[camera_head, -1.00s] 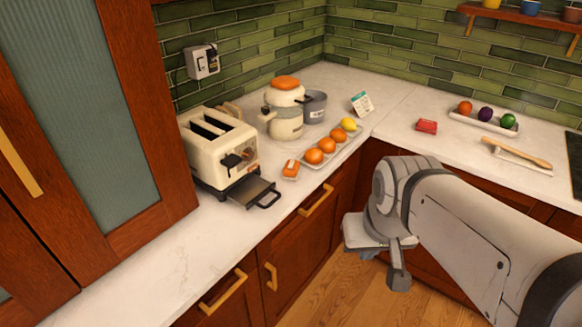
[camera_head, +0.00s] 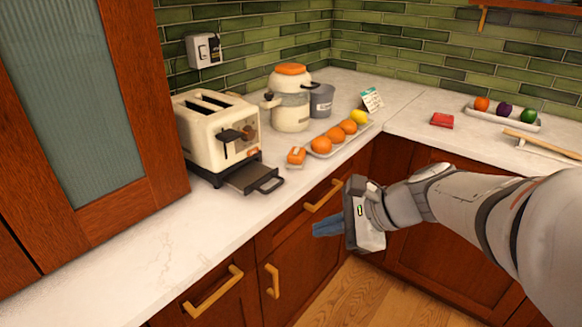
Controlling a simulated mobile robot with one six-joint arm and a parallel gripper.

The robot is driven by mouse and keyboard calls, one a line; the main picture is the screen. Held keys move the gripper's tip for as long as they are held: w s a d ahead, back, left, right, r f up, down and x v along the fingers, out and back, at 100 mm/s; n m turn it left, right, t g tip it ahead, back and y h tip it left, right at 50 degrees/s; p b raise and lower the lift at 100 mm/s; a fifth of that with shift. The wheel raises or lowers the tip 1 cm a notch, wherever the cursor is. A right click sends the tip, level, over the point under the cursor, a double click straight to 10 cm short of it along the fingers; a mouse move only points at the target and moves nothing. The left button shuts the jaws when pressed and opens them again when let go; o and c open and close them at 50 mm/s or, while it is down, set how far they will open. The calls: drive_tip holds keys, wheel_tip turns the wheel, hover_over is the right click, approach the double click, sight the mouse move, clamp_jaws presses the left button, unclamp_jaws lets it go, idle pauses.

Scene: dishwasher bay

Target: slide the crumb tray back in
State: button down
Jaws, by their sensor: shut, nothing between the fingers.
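A cream toaster (camera_head: 216,133) stands on the white counter at the left, beside the wooden cabinet. Its dark crumb tray (camera_head: 248,178) sticks out from the base toward the lower right, with a black loop handle (camera_head: 271,185) at its end. My gripper (camera_head: 316,229) is shut and empty, with blue fingers pointing left. In the picture it is below and right of the tray handle, in front of the lower cabinet drawers and apart from the tray.
A tray of oranges and a lemon (camera_head: 364,126), a kettle-like pot (camera_head: 290,108) and a grey pot (camera_head: 321,102) are behind. Drawer handles (camera_head: 323,196) project below the counter edge. Counter front-left is clear.

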drive_tip(key=w+d+f+m+t+y+b, duration=0.25)
drive_tip(key=w+m+t+b, duration=0.3)
drive_tip(key=w+m, duration=0.35)
drive_tip(key=b, duration=0.3)
approach(276, 188)
drive_tip(key=shift+y, duration=0.35)
drive_tip(key=x, duration=0.6)
drive_tip(key=shift+w+a+f, duration=0.25)
drive_tip(key=shift+f, duration=0.05)
drive_tip(key=shift+w, duration=0.1)
